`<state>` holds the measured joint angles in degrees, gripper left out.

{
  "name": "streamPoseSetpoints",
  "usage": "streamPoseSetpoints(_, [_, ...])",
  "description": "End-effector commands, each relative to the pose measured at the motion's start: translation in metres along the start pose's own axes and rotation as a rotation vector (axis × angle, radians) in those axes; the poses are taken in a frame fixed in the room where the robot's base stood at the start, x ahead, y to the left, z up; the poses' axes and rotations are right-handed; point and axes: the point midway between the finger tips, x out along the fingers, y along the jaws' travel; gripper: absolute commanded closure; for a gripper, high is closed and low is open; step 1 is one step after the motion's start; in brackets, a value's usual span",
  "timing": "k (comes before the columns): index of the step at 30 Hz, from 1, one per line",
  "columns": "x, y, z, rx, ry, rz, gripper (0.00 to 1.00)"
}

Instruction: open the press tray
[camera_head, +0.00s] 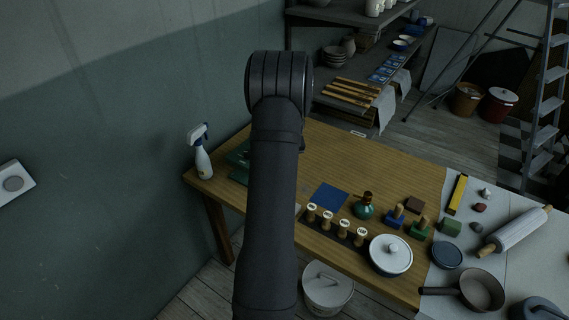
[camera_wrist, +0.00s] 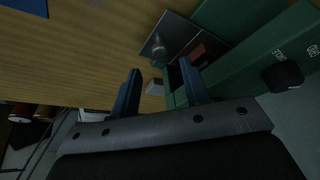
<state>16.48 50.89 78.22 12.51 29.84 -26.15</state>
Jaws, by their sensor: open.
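The green press (camera_wrist: 268,55) fills the right of the wrist view, with pale markings and a black knob (camera_wrist: 282,76) on its side. A dark grey plate with a round metal knob (camera_wrist: 159,46) juts from it over the table; it looks like the tray, but I cannot tell how far it is out. My gripper (camera_wrist: 161,66) is open, its two blue fingers apart and empty, pointing toward this knob. A small pale block (camera_wrist: 154,87) shows between the fingers. In the head view, green parts of the press (camera_head: 239,155) show left of my arm, which hides the rest and my gripper.
The wooden table (camera_head: 415,155) is mostly clear behind my arm. A spray bottle (camera_head: 202,155) stands at its left edge. A blue sheet (camera_head: 330,196), a row of stamps (camera_head: 343,226), a green bottle (camera_head: 365,208) and a lidded white pot (camera_head: 390,254) are to the right.

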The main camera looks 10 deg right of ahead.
Motion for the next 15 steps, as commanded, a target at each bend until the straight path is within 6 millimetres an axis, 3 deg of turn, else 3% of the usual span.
streamPoseSetpoints(6, [0.034,0.000,0.000,0.000,0.000,0.000,0.58])
streamPoseSetpoints(15, [0.051,0.000,-0.001,0.000,0.000,0.000,0.58])
